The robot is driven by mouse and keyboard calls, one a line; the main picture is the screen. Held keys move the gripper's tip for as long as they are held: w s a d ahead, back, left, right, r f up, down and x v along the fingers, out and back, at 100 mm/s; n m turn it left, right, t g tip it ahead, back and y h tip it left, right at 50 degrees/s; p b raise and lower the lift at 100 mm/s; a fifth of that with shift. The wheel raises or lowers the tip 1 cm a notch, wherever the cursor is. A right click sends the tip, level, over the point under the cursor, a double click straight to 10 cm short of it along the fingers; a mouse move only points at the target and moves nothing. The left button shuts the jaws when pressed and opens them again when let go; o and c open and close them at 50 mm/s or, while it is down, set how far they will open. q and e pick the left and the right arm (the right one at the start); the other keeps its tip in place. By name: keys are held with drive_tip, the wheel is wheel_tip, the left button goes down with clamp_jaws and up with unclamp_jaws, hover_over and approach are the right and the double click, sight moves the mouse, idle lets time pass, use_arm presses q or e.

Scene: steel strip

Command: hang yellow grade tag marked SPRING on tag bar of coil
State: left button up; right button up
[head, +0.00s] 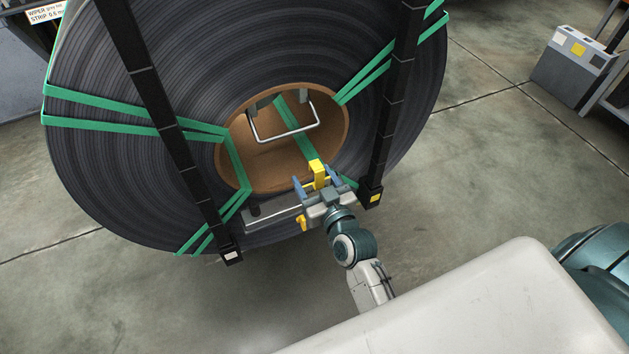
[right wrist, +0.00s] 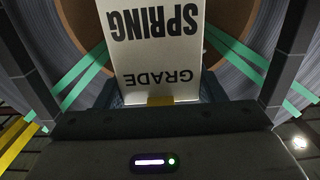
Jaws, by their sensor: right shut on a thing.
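The steel coil (head: 120,150) stands upright with its brown core (head: 240,150) open toward me. The tag bar (head: 286,137), a pale metal loop, shows in the upper part of the core. My right gripper (head: 318,184) is shut on the yellow tag (head: 317,168), in front of the core's lower edge, below and right of the tag bar. Tag and bar look apart. In the right wrist view the tag's pale face (right wrist: 155,55) reads SPRING and GRADE upside down; its far end is cut off. My left gripper is not in view.
Two dark posts (head: 172,130) (head: 393,95) stand before the coil, left and right of the core. Green straps (head: 100,100) cross it. A metal ledge (head: 272,222) lies below the core. A grey box (head: 572,68) stands upper right. Floor right of the coil is clear.

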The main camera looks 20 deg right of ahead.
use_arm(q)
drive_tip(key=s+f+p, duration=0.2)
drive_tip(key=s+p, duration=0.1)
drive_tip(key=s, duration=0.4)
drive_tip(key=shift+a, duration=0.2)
use_arm(e)
drive_tip(key=w, duration=1.6)
drive_tip(key=shift+a, duration=0.3)
idle(0.6)
